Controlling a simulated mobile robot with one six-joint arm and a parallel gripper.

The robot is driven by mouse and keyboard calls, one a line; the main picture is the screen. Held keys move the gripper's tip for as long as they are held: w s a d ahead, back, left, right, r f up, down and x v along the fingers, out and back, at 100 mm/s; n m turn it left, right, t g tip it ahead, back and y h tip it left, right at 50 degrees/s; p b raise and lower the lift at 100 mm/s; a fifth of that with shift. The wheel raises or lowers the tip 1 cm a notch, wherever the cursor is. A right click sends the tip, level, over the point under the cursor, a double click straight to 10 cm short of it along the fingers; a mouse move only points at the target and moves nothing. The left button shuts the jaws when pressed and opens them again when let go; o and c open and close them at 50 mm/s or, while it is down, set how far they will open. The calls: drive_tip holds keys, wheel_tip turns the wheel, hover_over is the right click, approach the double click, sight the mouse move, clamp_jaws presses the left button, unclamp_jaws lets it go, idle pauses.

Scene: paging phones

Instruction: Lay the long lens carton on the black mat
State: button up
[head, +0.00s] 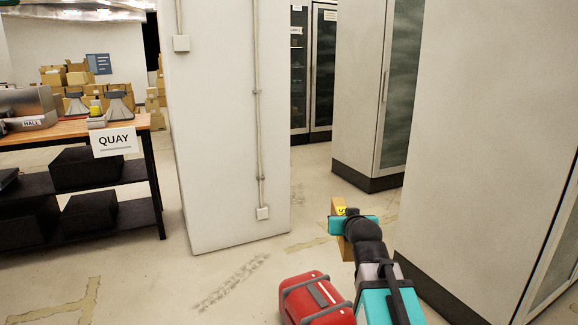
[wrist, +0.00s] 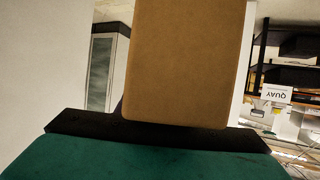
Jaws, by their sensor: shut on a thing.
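My gripper (head: 352,225) is shut on a brown carton (head: 338,206), which has a yellow label and is held up in front of my arm, clear of the floor. In the wrist view the carton (wrist: 185,62) stands out large beyond my gripper's teal and dark parts (wrist: 150,150). I cannot read its label, so I cannot tell for sure that it is the long lens carton. I see no black mat in either view.
A wooden-topped bench (head: 72,131) with a QUAY sign (head: 115,141) stands at left, holding devices, with black boxes below. A white pillar (head: 225,120) stands between it and my arm. Tall cabinets (head: 480,150) line the right. A red case (head: 316,300) is low in front. Floor is open between.

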wheel_tip(320, 180, up, 10)
drive_tip(key=p, duration=0.9)
drive_tip(key=shift+r, duration=0.2)
drive_tip(key=shift+d, duration=0.1)
